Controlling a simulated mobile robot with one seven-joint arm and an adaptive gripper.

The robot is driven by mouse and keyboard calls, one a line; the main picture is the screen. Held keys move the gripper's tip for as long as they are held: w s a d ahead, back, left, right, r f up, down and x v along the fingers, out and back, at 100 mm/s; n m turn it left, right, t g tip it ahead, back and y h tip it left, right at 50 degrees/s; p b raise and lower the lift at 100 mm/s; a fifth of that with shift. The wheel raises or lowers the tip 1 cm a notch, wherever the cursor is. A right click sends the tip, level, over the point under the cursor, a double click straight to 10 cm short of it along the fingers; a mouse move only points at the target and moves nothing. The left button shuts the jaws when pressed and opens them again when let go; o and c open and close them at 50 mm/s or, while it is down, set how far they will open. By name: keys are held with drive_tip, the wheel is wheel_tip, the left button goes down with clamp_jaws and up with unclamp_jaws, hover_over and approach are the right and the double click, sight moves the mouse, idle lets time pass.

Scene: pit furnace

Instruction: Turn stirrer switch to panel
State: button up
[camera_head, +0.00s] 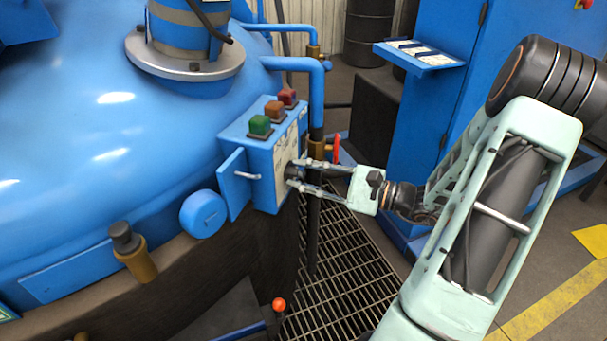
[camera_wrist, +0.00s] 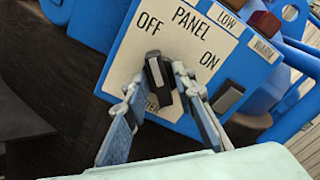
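A black switch knob (camera_wrist: 158,80) stands on a white label plate (camera_wrist: 120,62) in the wrist view. The plate reads OFF, PANEL and ON, with more lettering partly hidden below the knob. The knob's upper end points up and slightly left, toward OFF. My gripper (camera_wrist: 157,76) has its fingers apart, one on each side of the knob. The right fingertip is very close to the knob, and a small gap shows at the left one; contact is not clear. In the head view my gripper (camera_head: 297,174) reaches the blue switch box (camera_head: 262,160), whose knob is mostly hidden.
A second black knob (camera_wrist: 229,97) sits right of the plate. Green (camera_head: 260,126), brown (camera_head: 275,111) and red (camera_head: 288,97) lamps or buttons top the box. A blue flap with handle (camera_head: 234,184) juts left. A red-handled valve (camera_head: 335,148) and pipe stand close behind my gripper.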

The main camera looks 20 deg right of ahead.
clamp_jaws()
drive_tip(key=shift+r+m+p, duration=0.1)
drive_tip(key=shift+m+p, duration=0.2)
drive_tip(key=shift+p, duration=0.1)
drive_tip(key=shift+r+m+p, duration=0.1)
drive_tip(key=shift+m+p, duration=0.4)
drive_tip(key=shift+p, duration=0.3)
drive_tip(key=m+p, duration=0.2)
drive_tip(key=shift+p, duration=0.4)
drive_tip(key=m+p, duration=0.2)
drive_tip(key=m, duration=0.1)
drive_tip(key=shift+p, duration=0.4)
drive_tip(key=shift+w+d+m+p, duration=0.1)
drive_tip(key=shift+m+p, duration=0.55)
drive_tip(key=shift+m, duration=0.35)
drive_tip(key=shift+f, duration=0.25)
